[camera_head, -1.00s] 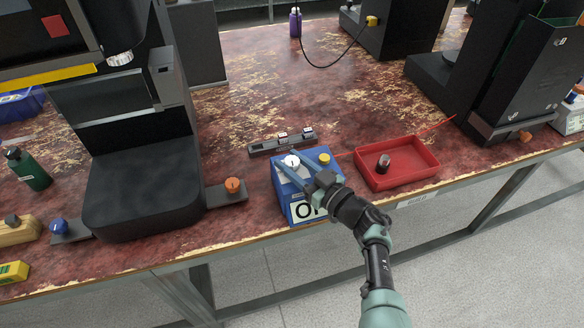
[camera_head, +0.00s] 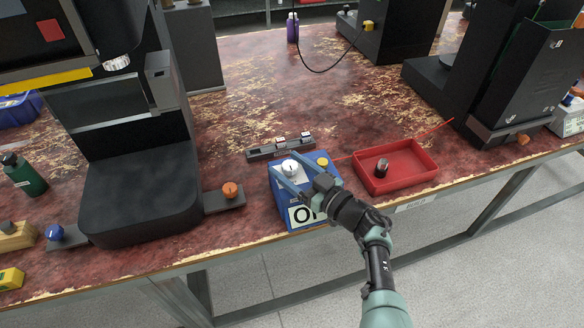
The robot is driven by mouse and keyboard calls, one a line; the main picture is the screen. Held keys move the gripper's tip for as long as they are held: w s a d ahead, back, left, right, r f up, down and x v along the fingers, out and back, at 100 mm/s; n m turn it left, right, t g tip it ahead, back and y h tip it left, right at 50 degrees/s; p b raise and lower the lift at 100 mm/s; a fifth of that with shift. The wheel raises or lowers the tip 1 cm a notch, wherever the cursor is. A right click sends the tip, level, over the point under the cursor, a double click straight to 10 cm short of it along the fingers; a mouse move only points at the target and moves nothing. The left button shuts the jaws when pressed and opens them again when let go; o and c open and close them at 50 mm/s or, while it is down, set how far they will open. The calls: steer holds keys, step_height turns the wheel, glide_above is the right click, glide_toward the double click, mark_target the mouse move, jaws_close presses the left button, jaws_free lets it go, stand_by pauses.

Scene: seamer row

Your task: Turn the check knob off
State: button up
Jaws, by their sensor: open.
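A blue box (camera_head: 283,205) sits at the table's front edge, with a white label whose lettering is partly hidden by my gripper. A white round knob (camera_head: 290,168) and a yellow knob (camera_head: 322,162) are on its top. My gripper (camera_head: 287,163) reaches in from the lower right. Its blue-grey fingers are open, one on each side of the white knob. I cannot tell whether they touch it. No lettering marks which knob is the check knob, and the white knob's setting is too small to read.
A red tray (camera_head: 412,182) holding a dark knob-like part (camera_head: 382,168) stands right of the box. A grey bar (camera_head: 281,148) lies behind it. A black machine (camera_head: 140,200) and an orange knob (camera_head: 230,190) on a grey plate are to the left.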

steer(key=p+v, duration=0.4)
steer(key=v, duration=0.9)
